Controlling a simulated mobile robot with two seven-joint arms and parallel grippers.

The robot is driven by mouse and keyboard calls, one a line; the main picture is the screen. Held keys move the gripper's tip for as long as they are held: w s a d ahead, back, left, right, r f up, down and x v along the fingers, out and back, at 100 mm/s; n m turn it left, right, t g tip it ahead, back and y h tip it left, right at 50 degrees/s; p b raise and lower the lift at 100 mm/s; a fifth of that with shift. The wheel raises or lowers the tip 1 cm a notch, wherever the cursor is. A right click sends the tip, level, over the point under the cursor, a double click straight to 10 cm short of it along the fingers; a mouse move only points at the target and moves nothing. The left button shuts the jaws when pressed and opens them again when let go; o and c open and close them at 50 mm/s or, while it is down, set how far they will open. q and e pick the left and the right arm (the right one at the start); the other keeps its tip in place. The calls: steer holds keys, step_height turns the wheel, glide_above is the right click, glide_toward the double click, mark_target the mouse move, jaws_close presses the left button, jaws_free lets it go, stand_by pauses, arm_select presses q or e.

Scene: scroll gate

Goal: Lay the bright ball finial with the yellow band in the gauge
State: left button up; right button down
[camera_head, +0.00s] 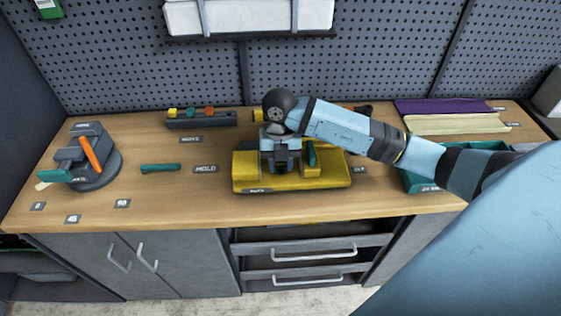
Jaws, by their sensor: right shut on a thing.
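My right gripper (281,163) points down over the yellow fixture (325,180) at the middle of the bench. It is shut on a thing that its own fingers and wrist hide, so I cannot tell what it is. A teal upright piece (311,155) stands just right of the fingers on the fixture. The fixture has a label on its front edge, too small to read. I cannot make out the bright ball finial with the yellow band. I cannot tell which station is the gauge. My left gripper is not in view.
A dark round-based device (90,165) with an orange lever is at left. A teal bar (160,168) lies near the mold label. A teal tray (415,182) is at right, partly behind my arm.

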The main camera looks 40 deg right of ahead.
steer(key=shift+f, duration=0.15)
steer(key=c, duration=0.7)
jaws_free()
steer(key=r, duration=0.4)
steer(key=w+r, duration=0.1)
steer(key=r, duration=0.4)
steer(key=d+r, duration=0.1)
steer(key=r, duration=0.3)
steer(key=shift+w+r+b, duration=0.35)
steer(key=shift+r+b, duration=0.05)
